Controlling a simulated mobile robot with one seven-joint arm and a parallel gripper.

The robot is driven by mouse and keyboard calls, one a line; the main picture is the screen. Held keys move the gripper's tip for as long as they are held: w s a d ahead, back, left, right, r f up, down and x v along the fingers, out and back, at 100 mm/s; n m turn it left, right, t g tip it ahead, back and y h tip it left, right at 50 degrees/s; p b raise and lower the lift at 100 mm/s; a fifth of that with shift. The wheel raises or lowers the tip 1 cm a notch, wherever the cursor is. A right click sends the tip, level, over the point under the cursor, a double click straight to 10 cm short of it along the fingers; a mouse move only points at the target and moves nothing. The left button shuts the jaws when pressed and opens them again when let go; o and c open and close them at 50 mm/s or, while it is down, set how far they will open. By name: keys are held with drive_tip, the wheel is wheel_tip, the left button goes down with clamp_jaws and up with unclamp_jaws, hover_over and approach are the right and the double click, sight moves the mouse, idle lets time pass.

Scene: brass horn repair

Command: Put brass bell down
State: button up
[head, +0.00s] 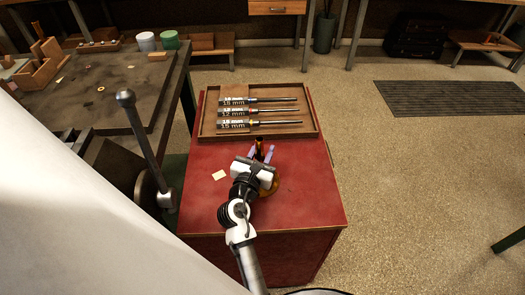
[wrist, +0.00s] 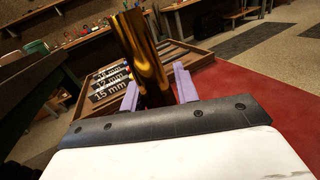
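The brass bell (wrist: 147,60) shows in the wrist view as a shiny, dark golden tapered piece. It stands tilted between the two purple fingers of my gripper (wrist: 158,92), which look closed against its sides. In the head view my gripper (head: 263,153) is over the red cabinet top (head: 210,205), just in front of the wooden tray. There my wrist covers most of the bell, and only small amber-brown parts (head: 270,187) show around it. I cannot tell whether the bell touches the red top.
The wooden tray (head: 312,122) on the cabinet's far side holds three labelled rods (head: 275,112). The cabinet top's front right is clear. A dark workbench (head: 95,95) and a lever (head: 140,135) stand to the left.

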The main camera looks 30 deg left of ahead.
drive_tip(key=o, duration=0.4)
drive_tip(key=shift+o, duration=0.2)
drive_tip(key=b+v, duration=0.2)
drive_tip(key=v, duration=1)
drive_tip(key=shift+b, duration=0.35)
drive_tip(key=shift+f, duration=0.1)
